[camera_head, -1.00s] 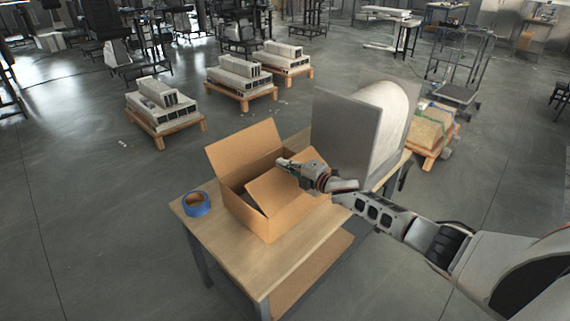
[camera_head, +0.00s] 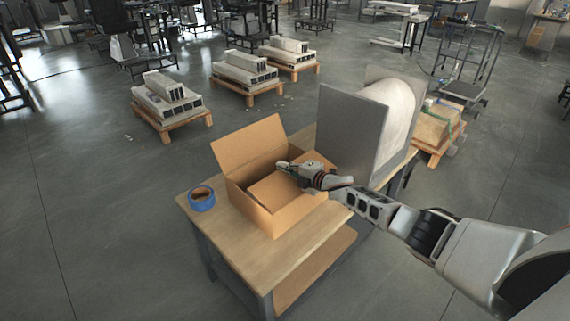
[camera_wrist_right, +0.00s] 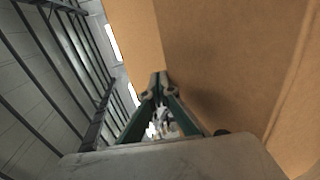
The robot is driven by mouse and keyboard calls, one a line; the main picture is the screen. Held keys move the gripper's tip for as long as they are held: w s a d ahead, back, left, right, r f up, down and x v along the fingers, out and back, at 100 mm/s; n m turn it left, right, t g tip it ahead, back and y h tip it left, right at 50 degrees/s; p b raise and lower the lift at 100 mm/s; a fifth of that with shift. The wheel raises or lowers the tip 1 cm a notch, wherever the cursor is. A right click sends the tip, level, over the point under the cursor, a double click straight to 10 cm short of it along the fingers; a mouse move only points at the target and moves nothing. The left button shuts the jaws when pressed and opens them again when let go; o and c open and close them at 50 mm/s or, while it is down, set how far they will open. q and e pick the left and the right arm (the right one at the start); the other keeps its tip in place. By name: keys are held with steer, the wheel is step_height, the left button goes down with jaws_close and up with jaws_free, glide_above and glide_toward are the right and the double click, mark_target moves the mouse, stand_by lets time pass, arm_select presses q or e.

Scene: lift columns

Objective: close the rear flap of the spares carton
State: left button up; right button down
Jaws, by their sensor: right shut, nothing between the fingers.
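The open brown carton (camera_head: 297,216) stands on a wooden-topped table. One wide flap (camera_head: 249,145) stands up at its far left side, leaning outward. Another flap (camera_head: 272,191) lies tilted down across the opening, under my right gripper (camera_head: 283,165). My right gripper is shut and empty, with its fingertips over the carton near that flap. In the right wrist view, the shut fingertips (camera_wrist_right: 158,78) are close to brown cardboard (camera_wrist_right: 225,55); I cannot tell whether they touch. The carton's inside is mostly hidden. My left gripper is out of view.
A blue tape roll (camera_head: 201,199) lies on the table (camera_head: 246,262) left of the carton. A grey panel (camera_head: 350,135) with a pale rounded body stands close behind the carton on the right. Loaded pallets stand on the floor beyond.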

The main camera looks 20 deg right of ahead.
steer(key=shift+w+f+g+h+p, duration=0.25)
steer(key=shift+f+g+h+p, duration=0.05)
steer(key=shift+f+g, duration=0.4)
steer(key=shift+a+r, duration=0.1)
steer(key=shift+r, duration=0.05)
stand_by(0.3)
steer(key=shift+r+p, duration=0.8)
steer(key=shift+p, duration=0.1)
